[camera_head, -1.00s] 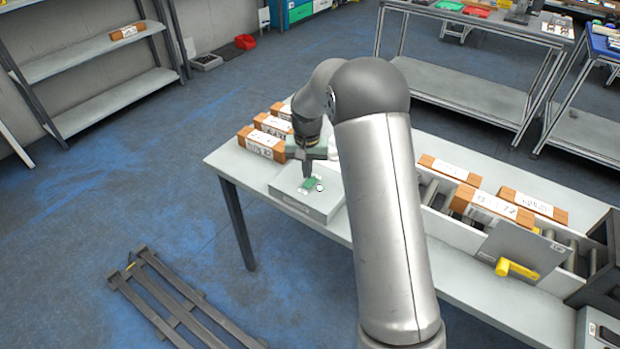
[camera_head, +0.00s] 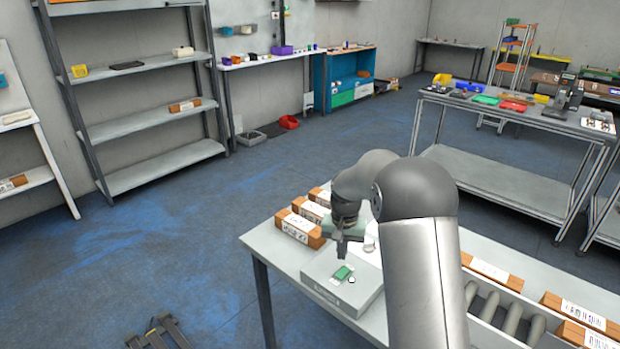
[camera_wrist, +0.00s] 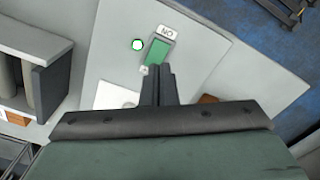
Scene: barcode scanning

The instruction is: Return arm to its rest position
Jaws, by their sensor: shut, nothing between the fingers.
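My gripper (camera_head: 341,250) hangs fingers-down above the grey box (camera_head: 365,292) on the white table (camera_head: 270,243). Its fingers are together with nothing between them.
Several brown boxes with white labels (camera_head: 298,230) lie behind my gripper at the table's left. More labelled boxes (camera_head: 573,312) lie by the roller conveyor (camera_head: 495,308) at right. Shelves (camera_head: 150,122) stand at the back left, with open floor (camera_head: 190,220) between.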

